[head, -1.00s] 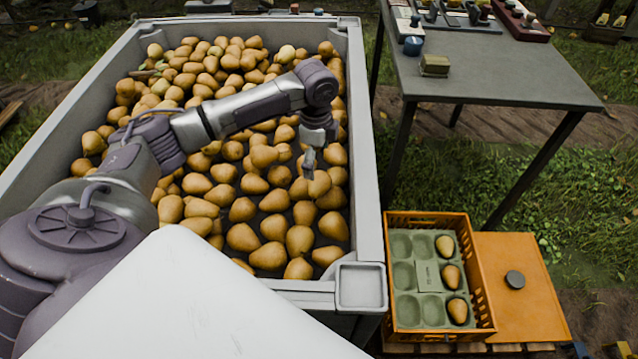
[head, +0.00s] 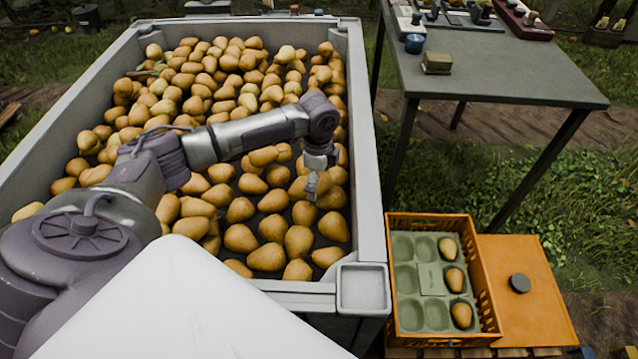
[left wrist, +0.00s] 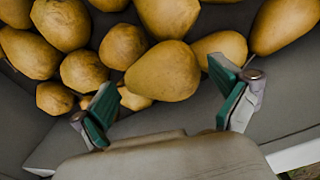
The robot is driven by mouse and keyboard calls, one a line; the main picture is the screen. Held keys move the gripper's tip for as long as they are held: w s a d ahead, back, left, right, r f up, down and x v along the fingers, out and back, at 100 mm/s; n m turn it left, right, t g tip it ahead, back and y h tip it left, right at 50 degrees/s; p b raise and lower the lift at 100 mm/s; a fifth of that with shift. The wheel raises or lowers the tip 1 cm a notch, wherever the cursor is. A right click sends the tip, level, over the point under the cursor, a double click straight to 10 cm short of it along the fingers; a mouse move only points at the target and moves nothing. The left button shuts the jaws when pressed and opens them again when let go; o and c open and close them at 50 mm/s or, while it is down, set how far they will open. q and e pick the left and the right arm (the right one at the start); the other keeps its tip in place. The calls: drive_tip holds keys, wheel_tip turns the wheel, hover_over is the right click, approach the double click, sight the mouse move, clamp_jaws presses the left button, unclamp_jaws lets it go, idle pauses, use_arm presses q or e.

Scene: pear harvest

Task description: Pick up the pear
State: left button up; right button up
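Many yellow-brown pears fill the large grey bin (head: 366,220). My left gripper (head: 311,188) is low over the right side of the bin, among the pears. In the left wrist view the left gripper (left wrist: 165,100) is open, with its two green-padded fingers apart and nothing held. One pear (left wrist: 163,71) lies just ahead of the gap between the fingers, and others lie around it. Whether a finger touches a pear I cannot tell. My right gripper is not in view.
An orange crate (head: 484,290) with a green tray (head: 408,282) stands right of the bin. The tray holds pears in its right column, and other cups are empty. An orange lid (head: 535,300) lies beside it. A grey table (head: 500,75) stands at upper right.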

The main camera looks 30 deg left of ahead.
use_arm(q)
drive_tip(key=c, duration=1)
